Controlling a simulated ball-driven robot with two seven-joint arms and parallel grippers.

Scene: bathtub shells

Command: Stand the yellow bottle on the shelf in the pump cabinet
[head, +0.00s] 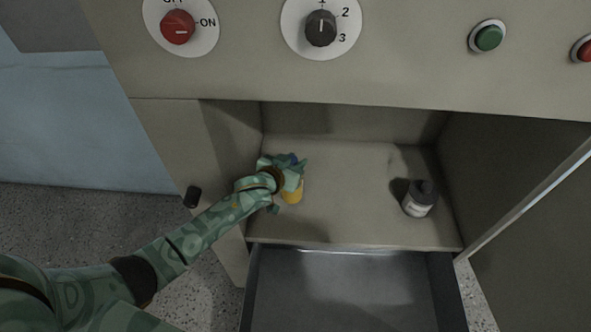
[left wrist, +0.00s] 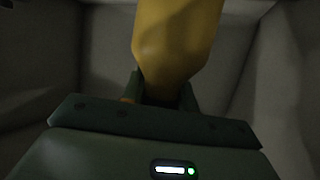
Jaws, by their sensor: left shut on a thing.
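The yellow bottle (head: 292,196) is inside the cabinet, over the left part of the shelf (head: 345,215). My left gripper (head: 290,176) is shut on it and hides much of it in the head view. In the left wrist view the bottle (left wrist: 178,45) rises from between the fingers of my left gripper (left wrist: 160,92), large and close. I cannot tell from these views whether its base touches the shelf. My right gripper is not in view.
Below, a dark drawer (head: 350,290) is pulled out and looks empty. The cabinet door (head: 530,205) is open at the right. The shelf's middle is clear. Knobs and buttons sit above.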

